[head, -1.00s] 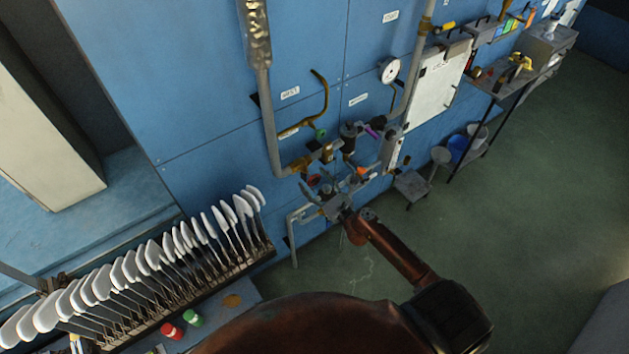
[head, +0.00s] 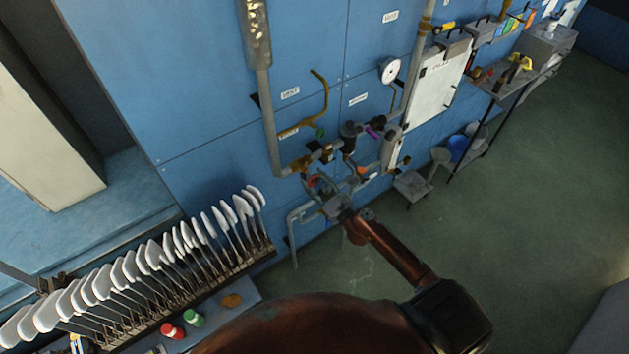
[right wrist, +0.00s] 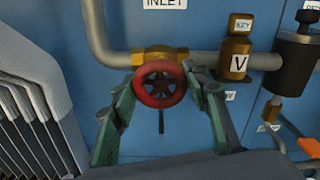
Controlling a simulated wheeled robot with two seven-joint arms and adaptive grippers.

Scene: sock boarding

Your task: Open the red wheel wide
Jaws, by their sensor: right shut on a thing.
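The red wheel (right wrist: 159,88) sits on a brass valve body (right wrist: 160,55) in the pipe under the INLET label. It is in the middle of the right wrist view, and a small part of it shows in the head view (head: 311,181). My right gripper (right wrist: 160,84) is shut on the wheel, with one green finger at its left rim and the other at its right. In the head view my right gripper (head: 322,188) reaches the lower pipework and partly hides the wheel. My left gripper is not in view.
A brass fitting marked V (right wrist: 234,58) and a black cylinder (right wrist: 296,66) stand right of the wheel. A pressure gauge (head: 389,70) is on the blue wall. A rack of white sock boards (head: 130,268) stands at the lower left. The green floor (head: 520,200) at right is open.

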